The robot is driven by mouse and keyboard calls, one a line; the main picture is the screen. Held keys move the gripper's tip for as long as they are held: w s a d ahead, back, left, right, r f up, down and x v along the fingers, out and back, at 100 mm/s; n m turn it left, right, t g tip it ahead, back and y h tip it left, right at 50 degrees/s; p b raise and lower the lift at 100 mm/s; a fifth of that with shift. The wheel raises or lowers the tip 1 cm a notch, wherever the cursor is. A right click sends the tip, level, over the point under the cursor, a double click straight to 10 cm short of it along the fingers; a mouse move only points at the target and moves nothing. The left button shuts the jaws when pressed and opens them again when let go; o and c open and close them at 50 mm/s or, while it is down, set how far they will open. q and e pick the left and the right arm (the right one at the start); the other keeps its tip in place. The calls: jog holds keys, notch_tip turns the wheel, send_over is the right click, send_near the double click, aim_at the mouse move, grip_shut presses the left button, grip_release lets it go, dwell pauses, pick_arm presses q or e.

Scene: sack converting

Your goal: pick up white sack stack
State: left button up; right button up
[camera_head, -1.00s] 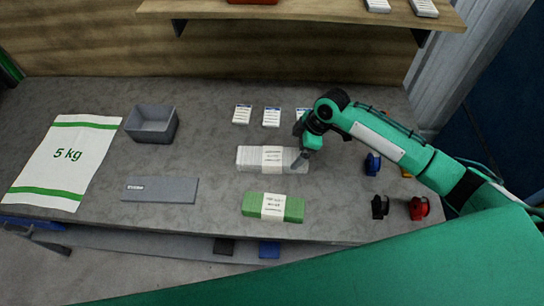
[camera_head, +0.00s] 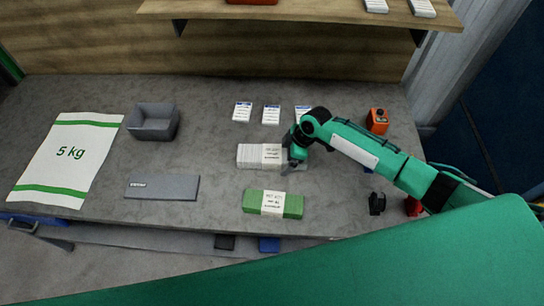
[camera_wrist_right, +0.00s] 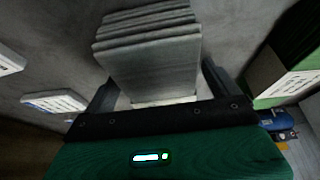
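The white sack stack (camera_head: 249,156) lies on the grey table, with a paper band (camera_head: 271,155) around its middle. My right gripper (camera_head: 293,166) is over the right end of the stack in the head view and hides part of it. In the right wrist view the stack (camera_wrist_right: 150,60) lies between the two fingers of my right gripper (camera_wrist_right: 160,85). The fingers are spread, one on each side of the stack, and do not look closed on it. My left gripper is not in view.
A green banded stack (camera_head: 285,204) lies just in front. A grey box (camera_head: 162,187), a grey bin (camera_head: 153,122) and a 5 kg sack (camera_head: 70,155) are to the left. White label packs (camera_head: 271,114) lie behind. An orange device (camera_head: 377,121) stands at the right.

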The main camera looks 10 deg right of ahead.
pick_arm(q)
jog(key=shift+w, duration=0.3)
pick_arm(e)
jog(key=shift+w, duration=0.1)
jog(key=c, duration=1.2)
jog(key=shift+r, duration=0.15)
jog(key=shift+c, duration=0.2)
